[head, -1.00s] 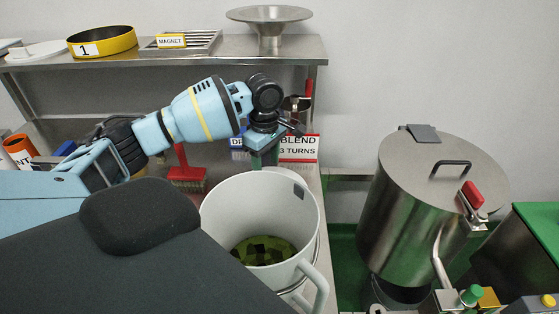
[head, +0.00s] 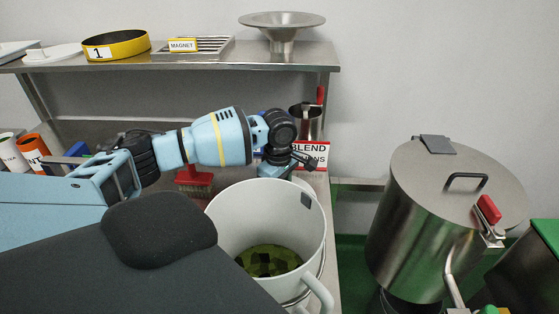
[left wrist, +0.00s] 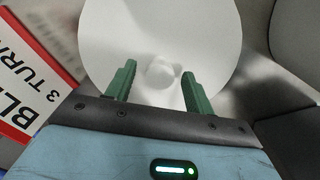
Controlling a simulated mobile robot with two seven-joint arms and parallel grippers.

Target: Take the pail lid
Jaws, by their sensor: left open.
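The pail lid (left wrist: 160,35), a white disc with a small round knob at its middle, fills the upper middle of the left wrist view. In the head view it is hidden behind my gripper and the pail. My left gripper (left wrist: 159,80) is open, with one green finger on each side of the knob; I cannot tell whether they touch it. In the head view my left gripper (head: 275,168) points down just behind the white pail (head: 225,205), its fingertips hidden. The pail stands open with dark green leaf pieces inside. My right gripper is not in view.
The BLEND sign (head: 312,155) stands close to my gripper and also shows in the left wrist view (left wrist: 28,85). A steel canister (head: 309,122) and a red brush (head: 194,177) are nearby. A shelf (head: 200,56) runs above; a steel drum (head: 415,220) stands right.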

